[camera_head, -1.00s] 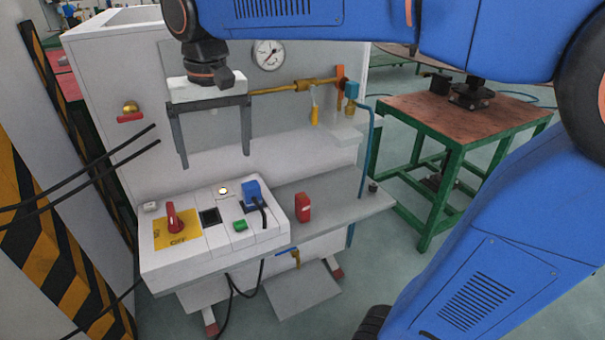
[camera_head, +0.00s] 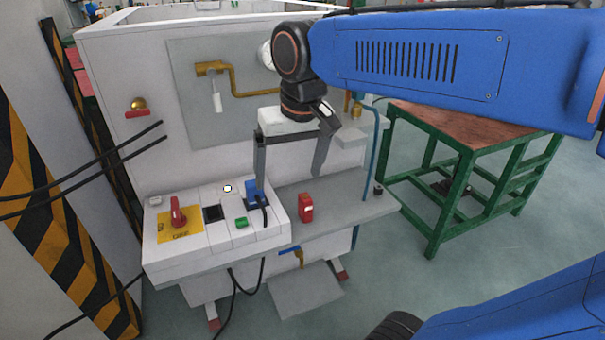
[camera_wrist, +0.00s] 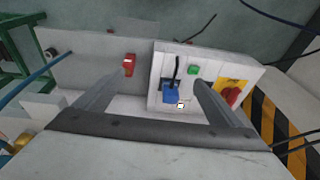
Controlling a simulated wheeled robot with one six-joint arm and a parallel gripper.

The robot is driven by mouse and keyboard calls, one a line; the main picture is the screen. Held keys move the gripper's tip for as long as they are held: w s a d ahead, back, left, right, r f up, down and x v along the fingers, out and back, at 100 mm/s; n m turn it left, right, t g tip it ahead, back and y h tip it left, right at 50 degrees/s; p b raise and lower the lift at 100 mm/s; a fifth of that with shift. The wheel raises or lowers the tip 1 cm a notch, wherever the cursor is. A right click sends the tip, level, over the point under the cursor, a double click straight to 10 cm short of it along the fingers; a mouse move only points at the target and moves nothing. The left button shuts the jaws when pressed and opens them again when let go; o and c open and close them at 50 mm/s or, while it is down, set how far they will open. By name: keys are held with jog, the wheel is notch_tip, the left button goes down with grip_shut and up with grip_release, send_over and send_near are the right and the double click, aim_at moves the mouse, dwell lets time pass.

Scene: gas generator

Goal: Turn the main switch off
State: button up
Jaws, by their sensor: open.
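The main switch (camera_head: 178,212) is a red rotary handle on a yellow plate (camera_head: 190,229), at the left of the white sloped control panel. Its handle points roughly up and down in the head view, and lettering shows on the plate. The switch also shows at the right of the wrist view (camera_wrist: 230,95), just beyond one finger. My gripper (camera_head: 289,183) is open and empty. It hangs in front of the cabinet, to the right of the switch, with its left finger in front of the area by the blue plug (camera_head: 253,190). It touches nothing that I can make out.
A green button (camera_head: 241,222), a black square and a round light share the panel. A red block (camera_head: 305,207) stands on the grey shelf (camera_head: 345,207). Brass piping (camera_head: 240,88) crosses the cabinet's front. A green-framed table (camera_head: 465,165) stands to the right.

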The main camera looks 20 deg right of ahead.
jog(key=shift+s+d+f, duration=0.4)
jog(key=shift+s+d, duration=0.15)
jog(key=shift+d, duration=0.15)
jog(key=s+d+f+t, duration=0.2)
jog(key=s+d+f, duration=0.5)
jog(key=s+f, duration=0.2)
jog(key=shift+s+d+f+h, duration=0.3)
jog(key=shift+s+f, duration=0.1)
jog(key=shift+f, duration=0.25)
